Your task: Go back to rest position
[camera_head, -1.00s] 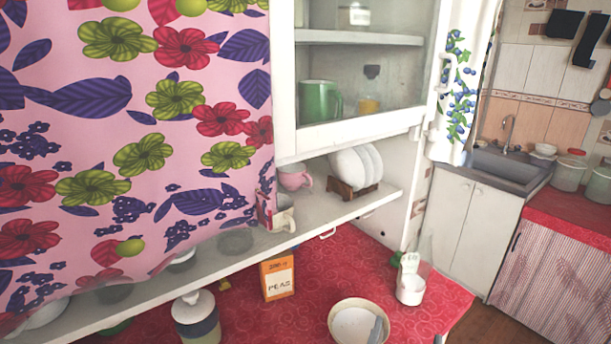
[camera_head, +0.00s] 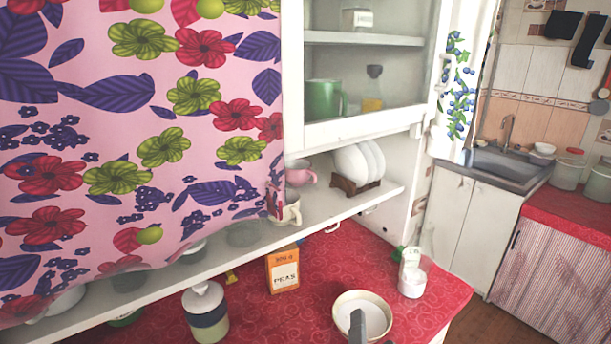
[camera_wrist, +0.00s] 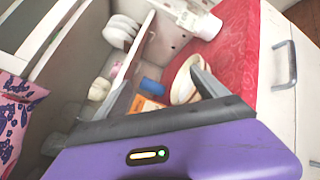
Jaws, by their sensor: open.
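My gripper (camera_wrist: 165,85) is open in the wrist view, its two grey fingers apart with nothing held between them. Past the fingers lie the red counter and a cream bowl (camera_wrist: 184,80). In the head view a grey finger (camera_head: 357,325) shows at the bottom edge, in front of the bowl (camera_head: 375,307). I cannot tell whether it touches the bowl. The rest of my gripper is out of that view.
An orange peas box (camera_head: 283,271), a lidded jar (camera_head: 207,312) and a white-filled bottle (camera_head: 412,275) stand on the red counter (camera_head: 325,268). A shelf (camera_head: 335,208) with cups and plates (camera_head: 358,163) overhangs its back. A floral curtain (camera_head: 140,130) hangs at left.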

